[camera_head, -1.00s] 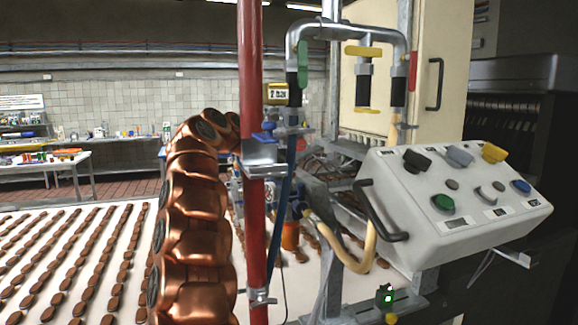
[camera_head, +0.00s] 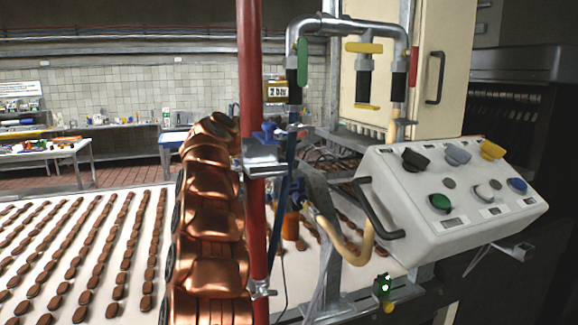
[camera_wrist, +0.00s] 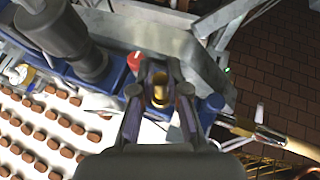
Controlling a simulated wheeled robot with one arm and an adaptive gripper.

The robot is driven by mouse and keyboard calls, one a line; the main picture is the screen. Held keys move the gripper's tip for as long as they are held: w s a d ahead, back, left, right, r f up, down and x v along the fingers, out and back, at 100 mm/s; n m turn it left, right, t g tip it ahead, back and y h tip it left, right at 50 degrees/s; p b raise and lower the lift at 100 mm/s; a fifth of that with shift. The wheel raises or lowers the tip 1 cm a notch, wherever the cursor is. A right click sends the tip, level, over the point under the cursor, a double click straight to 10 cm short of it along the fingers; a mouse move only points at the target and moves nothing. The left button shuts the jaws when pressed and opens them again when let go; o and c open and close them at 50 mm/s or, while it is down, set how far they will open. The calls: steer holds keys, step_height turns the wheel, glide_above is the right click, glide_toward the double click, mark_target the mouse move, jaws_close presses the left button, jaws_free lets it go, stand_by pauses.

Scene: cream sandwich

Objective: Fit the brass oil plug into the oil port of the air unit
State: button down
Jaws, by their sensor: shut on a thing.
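In the wrist view my gripper (camera_wrist: 160,72) is shut on the brass oil plug (camera_wrist: 159,93), a small gold-coloured piece between the fingers. Blue parts of what looks like the air unit (camera_wrist: 211,104) show beside and behind the fingers, with a red knob (camera_wrist: 135,59) at the left fingertip. I cannot make out the oil port, nor whether the plug touches the unit. In the head view my gripper is hidden behind the red post and pipework. Blue fittings and an orange part (camera_head: 291,226) show right of the post.
The red post (camera_head: 250,150) stands close to my copper arm. A control box (camera_head: 450,200) with a dark handle is at the right. A white conveyor (camera_head: 70,200) with rows of brown biscuits fills the left. In the wrist view a hose (camera_wrist: 275,137) lies right of my gripper.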

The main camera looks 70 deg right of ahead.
steer(key=shift+f, duration=0.55)
steer(key=c, duration=1.2)
jaws_free()
steer(key=b+v, duration=0.3)
steer(key=v, duration=0.9)
steer(key=shift+r, duration=0.1)
